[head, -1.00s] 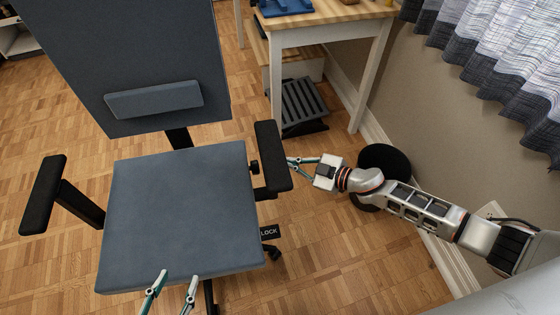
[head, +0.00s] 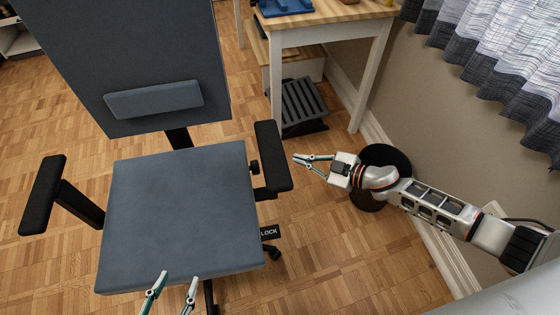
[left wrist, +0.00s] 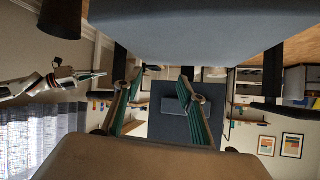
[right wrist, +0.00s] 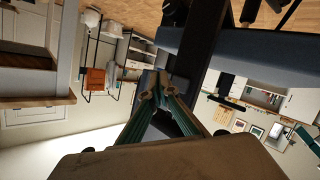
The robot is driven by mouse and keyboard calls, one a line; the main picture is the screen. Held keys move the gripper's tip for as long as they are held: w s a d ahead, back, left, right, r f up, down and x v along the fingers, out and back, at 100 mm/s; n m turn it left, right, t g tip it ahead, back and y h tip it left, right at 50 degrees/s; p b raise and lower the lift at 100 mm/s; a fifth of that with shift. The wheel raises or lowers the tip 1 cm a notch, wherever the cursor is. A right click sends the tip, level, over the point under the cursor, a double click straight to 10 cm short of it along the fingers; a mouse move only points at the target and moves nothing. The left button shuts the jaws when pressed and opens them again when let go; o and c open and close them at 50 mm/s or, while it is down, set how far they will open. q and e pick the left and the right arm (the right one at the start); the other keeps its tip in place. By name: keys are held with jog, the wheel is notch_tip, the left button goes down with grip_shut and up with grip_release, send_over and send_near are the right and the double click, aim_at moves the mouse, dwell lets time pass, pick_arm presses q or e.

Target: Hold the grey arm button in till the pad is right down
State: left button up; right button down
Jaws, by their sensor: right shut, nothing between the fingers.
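The black arm pad (head: 273,156) on the picture-right side of the grey-blue office chair stands on its upright beside the seat (head: 182,215). I cannot make out the grey arm button; it is hidden or too small. My right gripper (head: 296,159) is just to the right of this pad, apart from it in the head view. In the right wrist view its fingertips (right wrist: 161,78) are together and empty, with a dark chair upright (right wrist: 197,45) beyond them. My left gripper (head: 176,276) is open and empty at the seat's front edge; its parted fingers show in the left wrist view (left wrist: 160,80).
The other arm pad (head: 43,195) is at the left of the chair. A LOCK tag (head: 269,232) sits below the seat's right side. A wooden desk (head: 325,14) and black footrest (head: 304,105) stand behind. A round black object (head: 385,160) is near the wall. Floor at front right is clear.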

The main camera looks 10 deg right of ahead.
pick_arm(q)
jog(key=shift+s+f, duration=0.1)
jog(key=shift+f, duration=0.1)
pick_arm(e)
jog(key=shift+d, duration=1.25)
jog(key=shift+r, duration=0.1)
